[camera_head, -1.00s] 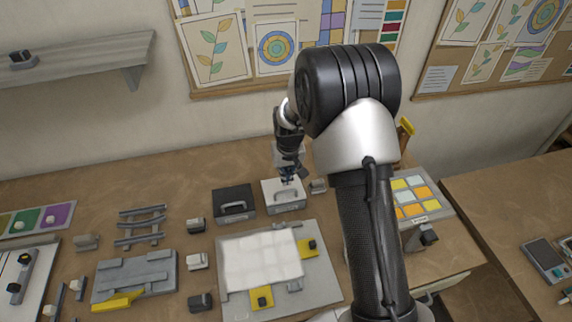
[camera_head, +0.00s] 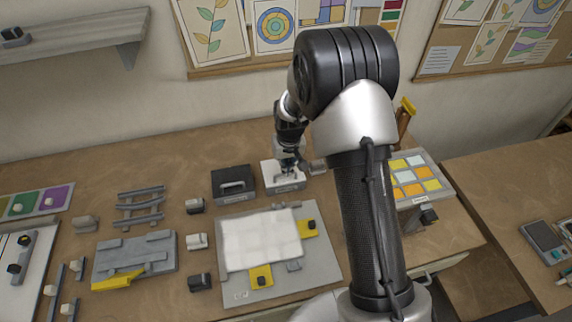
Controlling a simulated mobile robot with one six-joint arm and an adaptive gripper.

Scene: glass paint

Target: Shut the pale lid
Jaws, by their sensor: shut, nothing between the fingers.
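The pale box (camera_head: 283,186) stands on the bench left of my arm, beside a dark box. Its pale lid, with a grey handle, is mostly behind my gripper. The lid looks nearly flat on the box, but I cannot tell if it is fully down. A small pale patch shows behind the gripper, too hidden to identify. My gripper (camera_head: 287,169) is shut and empty, pointing down over the top of the pale box. Whether its tips touch the lid is too small to tell.
The dark box (camera_head: 233,183) stands close to the left. In front lies a grey board (camera_head: 240,283) with a white tiled sheet and yellow clamps. A tray of coloured glass squares (camera_head: 413,180) lies right of my arm. Grey racks are at left.

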